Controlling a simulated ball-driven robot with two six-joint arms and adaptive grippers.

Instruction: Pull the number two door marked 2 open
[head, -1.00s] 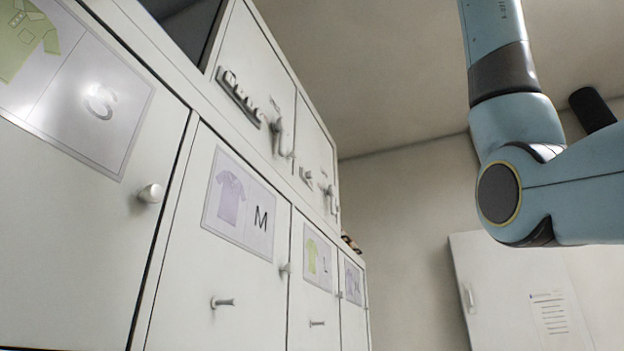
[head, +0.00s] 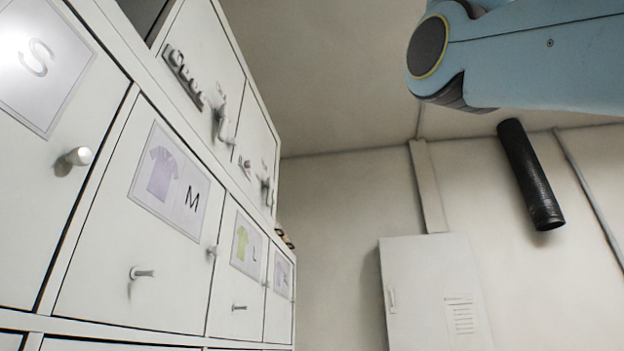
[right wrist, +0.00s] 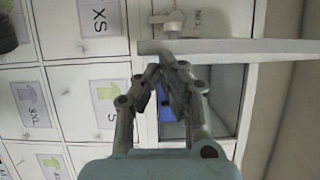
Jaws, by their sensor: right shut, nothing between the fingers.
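No door with a readable 2 shows in any view. In the right wrist view, which is turned sideways, my right gripper (right wrist: 164,76) is shut and empty. Just beyond its fingertips a pale door or panel (right wrist: 240,48) is seen edge-on, sticking out from the locker front. Beside it is an open compartment (right wrist: 224,92) with a dark inside and something blue (right wrist: 172,128) in it. I cannot tell whether the fingers touch the panel. A light knob or latch (right wrist: 172,24) is past the panel. My left gripper is in neither view.
In the head view a white locker bank fills the left, with closed S (head: 40,170), M (head: 110,235) and L (head: 232,295) doors and protruding knobs. Upper doors (head: 205,50) carry metal fittings. A white wall cabinet (head: 432,265) stands at the back. My arm crosses the upper right.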

